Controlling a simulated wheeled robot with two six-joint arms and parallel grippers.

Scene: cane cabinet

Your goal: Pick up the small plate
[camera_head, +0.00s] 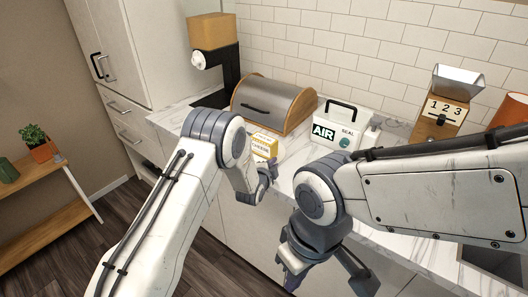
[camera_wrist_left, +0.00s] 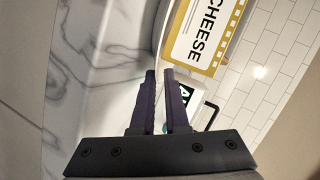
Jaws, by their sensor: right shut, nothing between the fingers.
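I cannot make out the small plate for certain in either view. In the left wrist view a pale curved edge (camera_wrist_left: 158,32) runs beside the cheese box, beyond my fingertips; I cannot tell whether it belongs to the plate. My left gripper (camera_head: 268,180) is over the front of the counter, near the cheese box. In the left wrist view its two dark fingers (camera_wrist_left: 160,74) are slightly apart with a narrow gap, and I see nothing gripped between them. My right gripper (camera_head: 288,277) hangs lower, in front of the counter edge, shut and empty.
A marble counter (camera_head: 395,223) carries a yellow cheese box (camera_head: 265,142), a bread box (camera_head: 272,100), a white AIR SEAL box (camera_head: 336,127) and a 123 dispenser (camera_head: 442,108). The cheese box also shows in the left wrist view (camera_wrist_left: 200,32). Bare marble (camera_wrist_left: 85,65) lies left of my fingers.

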